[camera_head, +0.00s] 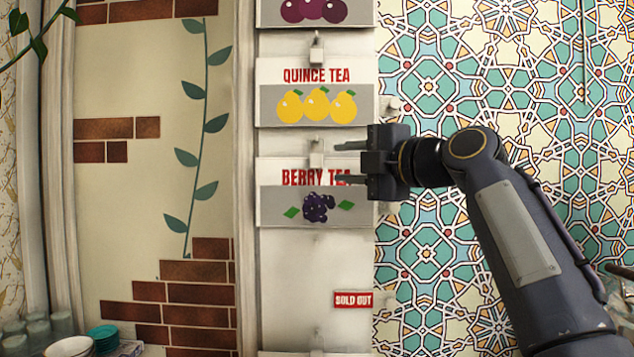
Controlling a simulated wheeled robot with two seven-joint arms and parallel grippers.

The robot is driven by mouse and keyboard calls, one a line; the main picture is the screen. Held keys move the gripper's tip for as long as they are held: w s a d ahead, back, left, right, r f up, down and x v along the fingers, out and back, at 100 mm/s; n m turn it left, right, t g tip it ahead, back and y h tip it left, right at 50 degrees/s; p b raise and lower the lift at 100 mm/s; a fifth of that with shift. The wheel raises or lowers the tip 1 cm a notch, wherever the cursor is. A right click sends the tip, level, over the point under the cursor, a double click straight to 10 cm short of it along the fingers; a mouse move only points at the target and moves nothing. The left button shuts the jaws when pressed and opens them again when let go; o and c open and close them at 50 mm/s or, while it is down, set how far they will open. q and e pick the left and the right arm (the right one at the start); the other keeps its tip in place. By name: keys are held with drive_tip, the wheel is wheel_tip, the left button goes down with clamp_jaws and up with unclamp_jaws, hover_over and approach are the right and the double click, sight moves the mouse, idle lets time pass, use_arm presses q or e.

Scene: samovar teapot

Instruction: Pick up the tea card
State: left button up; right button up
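A berry tea card (290,206) hangs on the white wall strip in the middle, with dark berries and green leaves on a grey band. A quince tea card (268,79) with yellow fruit hangs above it. A third card (275,14) with purple fruit is cut off by the top edge. My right gripper (340,164) points left in front of the berry tea card's upper right corner, its fingers apart with nothing seen between them. It covers the end of the card's lettering. I cannot tell whether it touches the card. My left gripper is not in view.
A small metal clip (317,50) is above the quince card, and another (316,150) is above the berry card. A red sold out sign (353,299) is lower on the strip. Bowls (70,347) and glasses (38,331) stand at bottom left. Patterned tiles (560,120) cover the right wall.

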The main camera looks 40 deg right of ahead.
sight(323, 161)
drive_tip(key=w+p, duration=0.2)
drive_tip(key=w, duration=0.1)
drive_tip(key=w+p, duration=0.1)
drive_tip(key=shift+w+a+r, duration=0.15)
drive_tip(key=shift+w+r, duration=0.2)
drive_tip(key=shift+w+f, duration=0.2)
drive_tip(key=shift+w, duration=0.35)
drive_tip(key=shift+s, duration=0.1)
clamp_jaws()
